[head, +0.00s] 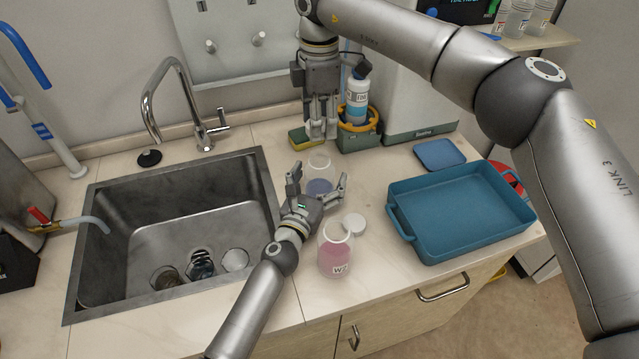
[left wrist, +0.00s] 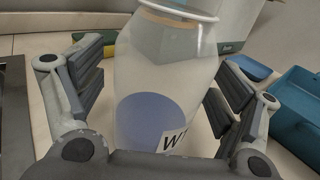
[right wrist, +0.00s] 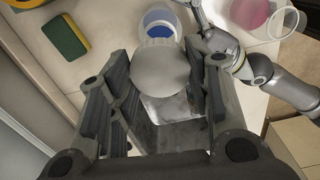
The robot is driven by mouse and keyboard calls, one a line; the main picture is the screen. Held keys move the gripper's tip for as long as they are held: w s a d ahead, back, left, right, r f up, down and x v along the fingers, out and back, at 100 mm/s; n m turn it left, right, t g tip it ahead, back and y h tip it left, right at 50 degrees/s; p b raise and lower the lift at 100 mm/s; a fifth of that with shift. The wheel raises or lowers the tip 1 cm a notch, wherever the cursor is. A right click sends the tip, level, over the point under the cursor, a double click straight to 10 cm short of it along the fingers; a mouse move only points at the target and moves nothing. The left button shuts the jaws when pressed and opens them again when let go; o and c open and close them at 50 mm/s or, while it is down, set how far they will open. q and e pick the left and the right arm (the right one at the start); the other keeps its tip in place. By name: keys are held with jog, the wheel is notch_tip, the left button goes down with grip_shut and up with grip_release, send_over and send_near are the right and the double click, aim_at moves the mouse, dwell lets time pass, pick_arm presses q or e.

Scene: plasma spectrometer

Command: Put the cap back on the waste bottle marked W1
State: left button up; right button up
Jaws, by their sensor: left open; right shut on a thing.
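The W1 waste bottle (head: 319,187) is clear, with blue liquid and an open top, and stands on the counter right of the sink. In the left wrist view it (left wrist: 165,75) stands upright between the fingers of my left gripper (head: 318,178), which is open around it. My right gripper (head: 321,130) points down just above and behind the bottle. It is shut on a white round cap (right wrist: 160,72), seen in the right wrist view. There the bottle (right wrist: 160,21) shows beyond the cap, which is apart from its mouth.
The W2 bottle (head: 335,260) with pink liquid stands close in front, a white cap (head: 354,223) beside it. A blue tray (head: 460,212) lies to the right, the sink (head: 180,225) to the left. A sponge (head: 300,138) and a caddy (head: 358,139) with a wash bottle (head: 357,98) are behind.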

aim_at(319, 156)
pick_arm(q)
jog(key=shift+c, duration=0.5)
jog(key=c, duration=1.5)
jog(key=shift+o, duration=0.2)
pick_arm(e)
jog(key=shift+f, duration=2.5)
jog(key=shift+f, duration=0.1)
jog(key=shift+f, duration=0.75)
jog(key=shift+f, duration=0.6)
pick_arm(q)
grip_shut()
pick_arm(e)
jog(key=m, duration=0.6)
jog(key=shift+m, duration=0.4)
